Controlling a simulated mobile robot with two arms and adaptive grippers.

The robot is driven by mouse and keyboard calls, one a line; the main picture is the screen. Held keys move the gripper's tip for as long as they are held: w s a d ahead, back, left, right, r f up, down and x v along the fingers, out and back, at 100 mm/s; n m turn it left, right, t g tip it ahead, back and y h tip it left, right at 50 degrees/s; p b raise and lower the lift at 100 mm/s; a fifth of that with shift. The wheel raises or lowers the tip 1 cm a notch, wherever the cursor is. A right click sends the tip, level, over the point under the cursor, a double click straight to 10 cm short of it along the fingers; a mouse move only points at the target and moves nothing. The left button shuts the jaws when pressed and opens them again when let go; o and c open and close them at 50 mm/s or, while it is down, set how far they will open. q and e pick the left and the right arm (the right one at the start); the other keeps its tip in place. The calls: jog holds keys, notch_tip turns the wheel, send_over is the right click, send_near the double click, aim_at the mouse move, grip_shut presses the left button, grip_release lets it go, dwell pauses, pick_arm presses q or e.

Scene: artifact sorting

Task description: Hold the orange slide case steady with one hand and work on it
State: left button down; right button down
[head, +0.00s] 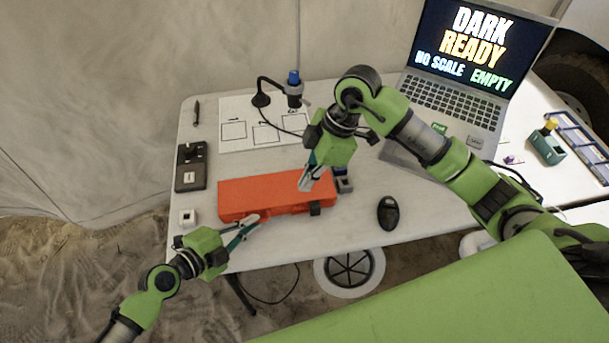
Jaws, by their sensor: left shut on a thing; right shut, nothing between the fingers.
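The orange slide case (262,191) lies closed on the white table, with dark latches on its front side. My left gripper (250,222) is shut on the case's front edge, left of its middle. My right gripper (304,186) is shut with nothing between its fingers. Its fingertips are over the right part of the case's top; I cannot tell whether they touch it. A dark latch (315,208) shows at the front right of the case. The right gripper and its wrist hide part of the case's back right corner.
A laptop (455,100) stands at the back right, reading "DARK READY", "NO SCALE" and "EMPTY". A black mouse (388,213) lies right of the case. A marked sheet (235,110) and a camera on a bent stand (294,88) are behind. A black device (190,167) lies at left.

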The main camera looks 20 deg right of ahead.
pick_arm(q)
jog(key=c, duration=2.2)
grip_release()
jog(key=shift+d, duration=0.1)
jog(key=shift+o, duration=0.2)
